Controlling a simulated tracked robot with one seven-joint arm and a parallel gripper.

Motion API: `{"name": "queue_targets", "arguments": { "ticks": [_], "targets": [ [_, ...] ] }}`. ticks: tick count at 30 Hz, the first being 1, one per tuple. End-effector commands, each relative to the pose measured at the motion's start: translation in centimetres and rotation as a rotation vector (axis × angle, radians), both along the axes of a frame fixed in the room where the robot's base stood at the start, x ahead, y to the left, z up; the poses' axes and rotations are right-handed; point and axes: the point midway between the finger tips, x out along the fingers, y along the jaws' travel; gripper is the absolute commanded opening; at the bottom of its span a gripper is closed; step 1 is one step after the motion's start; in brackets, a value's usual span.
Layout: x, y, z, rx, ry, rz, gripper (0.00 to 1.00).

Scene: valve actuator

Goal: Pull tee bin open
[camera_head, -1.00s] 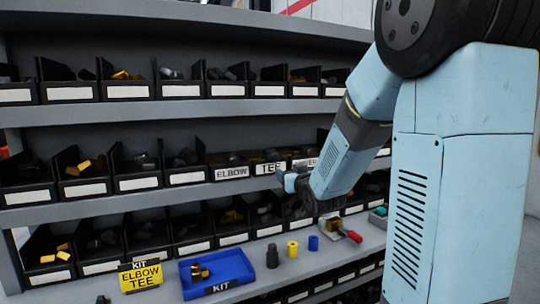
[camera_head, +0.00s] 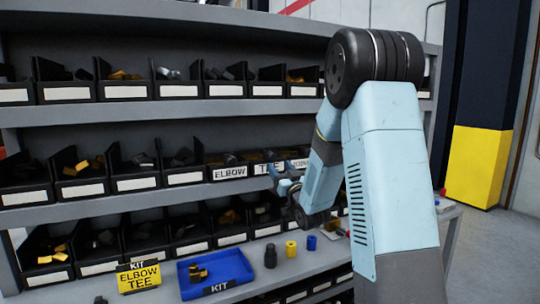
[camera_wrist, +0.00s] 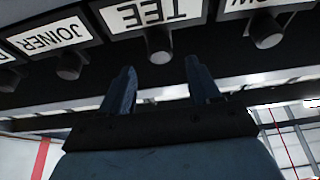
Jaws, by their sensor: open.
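The tee bin (camera_head: 268,168) is a black bin with a white TEE label on the middle shelf, between the ELBOW bin and the JOINER bin. In the wrist view its label (camera_wrist: 150,12) shows upside down at the top, with a round dark knob (camera_wrist: 159,46) below it. My gripper (camera_wrist: 160,76) is open, its two fingers pointing at the TEE bin, one on each side of the knob in the picture. I cannot tell whether they touch it. In the head view my gripper (camera_head: 286,187) is just in front of the TEE bin, partly hidden by my arm.
The ELBOW bin (camera_head: 229,173) is left of the TEE bin; the JOINER bin (camera_wrist: 48,36) shows in the wrist view.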

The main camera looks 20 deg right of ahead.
Motion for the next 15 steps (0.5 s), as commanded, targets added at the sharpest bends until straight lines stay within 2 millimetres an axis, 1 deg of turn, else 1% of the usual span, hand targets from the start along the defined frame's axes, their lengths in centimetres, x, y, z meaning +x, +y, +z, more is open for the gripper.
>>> {"name": "queue_targets", "arguments": {
  "ticks": [3,9,15],
  "targets": [
    [2.0,0.4,0.8,0.000,-0.002,0.001,0.62],
    [5.1,0.9,2.2,0.000,-0.002,0.002,0.62],
    [7.4,1.3,3.1,0.000,0.000,0.000,0.62]
  ]
}}
